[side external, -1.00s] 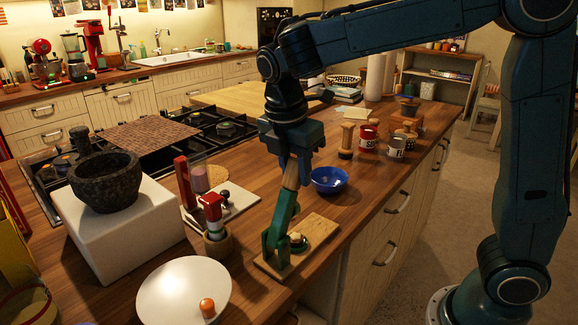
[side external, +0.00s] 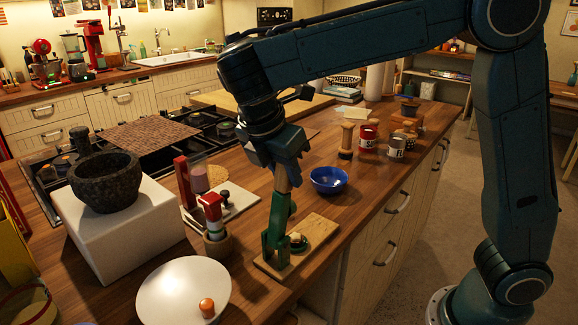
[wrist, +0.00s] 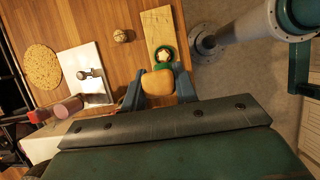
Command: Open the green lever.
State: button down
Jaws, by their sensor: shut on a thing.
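The green lever (side external: 279,216) stands on a small wooden board (side external: 322,229) at the counter's front edge. It has a green body with a wooden handle at the top, and it is close to upright with a slight lean. My gripper (side external: 283,172) is above it, shut on the wooden handle. In the wrist view the rounded handle end (wrist: 158,83) sits between my two blue fingers (wrist: 159,91). A green ring (wrist: 165,57) around a pale knob shows on the board just beyond. The lever's pivot is partly hidden by its green bracket.
A blue bowl (side external: 329,181) stands close right of my gripper. A red-topped tool in a wooden cup (side external: 217,245), a white board (side external: 240,202) and a white plate (side external: 160,292) lie to the left. A stone mortar (side external: 104,184) sits on a white block.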

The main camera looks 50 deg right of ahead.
jog(key=shift+w+a+r+h, duration=0.1)
jog(key=shift+a+h, duration=0.3)
jog(key=shift+a, duration=0.1)
jog(key=c, duration=1.1)
grip_release()
jog(key=shift+d, duration=0.2)
